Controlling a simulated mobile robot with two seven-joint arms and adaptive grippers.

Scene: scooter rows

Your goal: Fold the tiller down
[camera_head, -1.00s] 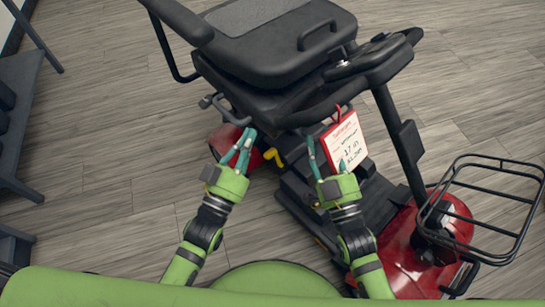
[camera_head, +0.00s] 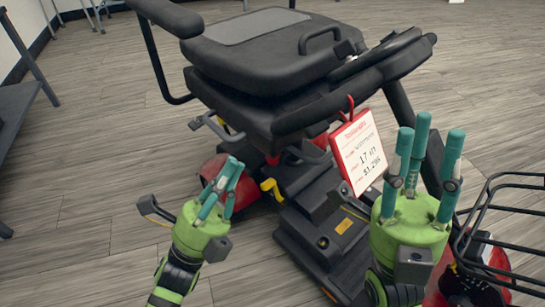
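The scooter's tiller shows as a black post (camera_head: 398,98) rising from the red front part to the dark handlebar (camera_head: 330,106). The handlebar lies close in front of the black seat (camera_head: 270,50). My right gripper (camera_head: 430,150) points upward with its teal fingers spread and empty. It is in front of the post in the picture and hides part of it; I cannot tell whether they touch. My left gripper (camera_head: 225,180) is left of the scooter, below the seat. Its fingers look apart, with nothing between them.
A red-and-white price tag (camera_head: 358,150) hangs from the handlebar beside my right gripper. A black wire basket (camera_head: 505,215) is at the right edge. The black deck (camera_head: 320,235) lies between my grippers. Wooden floor (camera_head: 90,210) is clear on the left.

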